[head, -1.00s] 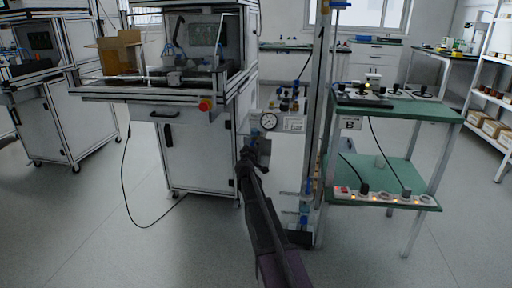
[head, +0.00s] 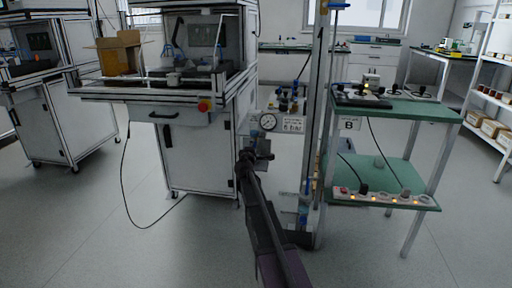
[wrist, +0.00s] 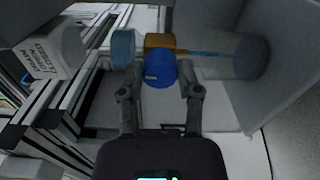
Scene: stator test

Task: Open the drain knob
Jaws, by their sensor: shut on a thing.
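The drain knob (wrist: 158,69) is a short bright blue cylinder below a brass fitting (wrist: 160,42) in the wrist view. My gripper (wrist: 160,94) has one finger on each side of the knob and is shut on it. A white tag (wrist: 54,52) at the left appears to read DRAIN and CLOSED.
A blue disc (wrist: 123,48) and a grey-blue cylinder (wrist: 250,57) flank the brass fitting. A framed workstation (head: 195,150) stands left of my arm, and a green-topped cart (head: 425,108) stands right.

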